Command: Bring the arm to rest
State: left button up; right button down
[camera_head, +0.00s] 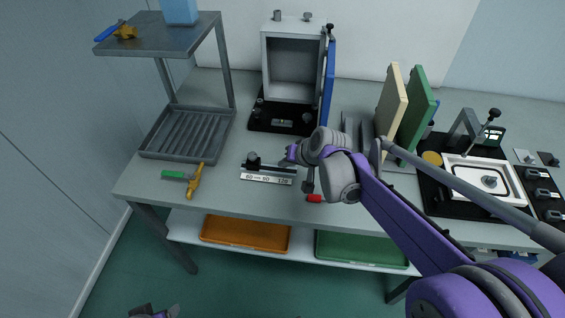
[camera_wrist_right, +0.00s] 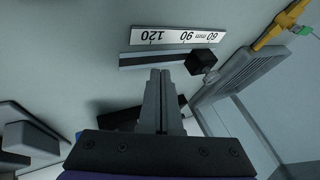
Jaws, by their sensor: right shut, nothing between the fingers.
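My right arm (camera_head: 405,215) reaches in from the lower right over the table. Its purple and grey right gripper (camera_head: 291,153) is above the tabletop, close to a black measuring rail (camera_head: 270,168) marked 60, 90 and 120 mm. In the right wrist view my right gripper's fingers (camera_wrist_right: 161,75) are together with nothing between them, and the measuring rail (camera_wrist_right: 150,60) lies past their tips. A small part of my left gripper (camera_head: 155,311) shows at the bottom edge of the head view; its fingers cannot be made out.
An open grey box (camera_head: 292,32) with a blue door (camera_head: 328,85) stands behind the right gripper. Upright boards (camera_head: 415,118) stand to the right. A green-handled hammer (camera_head: 194,180) and grey tray (camera_head: 150,148) are left.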

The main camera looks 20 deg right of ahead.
jog(key=a+p+v, duration=0.1)
jog(key=v, duration=0.6)
jog(key=s+a+r+n+h+p, duration=0.1)
jog(key=s+p, duration=0.3)
jog(key=s, duration=0.5)
jog(key=s+a+n+g+h+p, duration=0.1)
jog(key=s+a+n+p, duration=0.3)
jog(key=s, duration=0.6)
jog(key=shift+a+r+g+h+p, duration=0.3)
jog(key=shift+r+p, duration=0.1)
jog(key=shift+p, duration=0.25)
jog(key=shift+s, duration=0.1)
jog(key=c, duration=1.6)
grip_release()
